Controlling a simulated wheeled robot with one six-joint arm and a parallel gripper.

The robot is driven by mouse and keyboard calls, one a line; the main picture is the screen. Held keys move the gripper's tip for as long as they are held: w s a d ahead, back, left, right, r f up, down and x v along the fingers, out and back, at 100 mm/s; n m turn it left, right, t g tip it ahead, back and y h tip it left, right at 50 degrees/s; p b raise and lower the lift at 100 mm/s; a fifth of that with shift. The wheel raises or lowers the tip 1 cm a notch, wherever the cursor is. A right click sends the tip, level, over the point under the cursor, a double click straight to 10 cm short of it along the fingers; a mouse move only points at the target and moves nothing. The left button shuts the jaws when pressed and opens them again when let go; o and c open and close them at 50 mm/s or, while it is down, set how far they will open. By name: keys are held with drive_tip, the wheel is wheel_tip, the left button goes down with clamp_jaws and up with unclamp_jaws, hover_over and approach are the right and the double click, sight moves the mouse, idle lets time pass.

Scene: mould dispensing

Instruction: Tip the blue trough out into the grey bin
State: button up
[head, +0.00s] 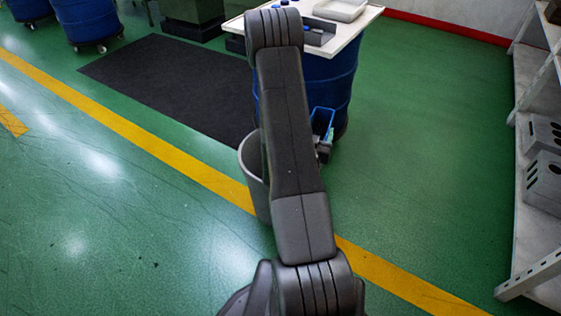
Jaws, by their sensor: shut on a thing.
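The blue trough (327,116) shows just right of my arm, in front of a blue drum. My gripper (324,149) is partly hidden behind my arm and is shut on the trough. The trough looks tilted, but its inside is too small to read. The grey bin (258,192) stands on the floor just left of my arm, which hides its right part and much of its opening. The trough is to the right of the bin's visible part; I cannot tell whether it reaches over the rim.
A white tabletop (353,32) rests on the blue drum (338,78), with a pale tray (340,9) on it. A black mat (170,85) lies to the left. A shelf (535,230) with grey blocks stands at right.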

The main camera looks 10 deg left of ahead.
wheel_tip(320, 180, down, 17)
drive_tip(key=a+b, duration=0.2)
drive_tip(key=b, duration=1.3)
drive_tip(key=shift+a+f+m+h, duration=0.15)
drive_tip(key=shift+a+m+h, duration=0.1)
drive_tip(key=shift+m+h, duration=0.05)
drive_tip(key=shift+s+a, duration=0.1)
drive_tip(key=shift+s, duration=0.05)
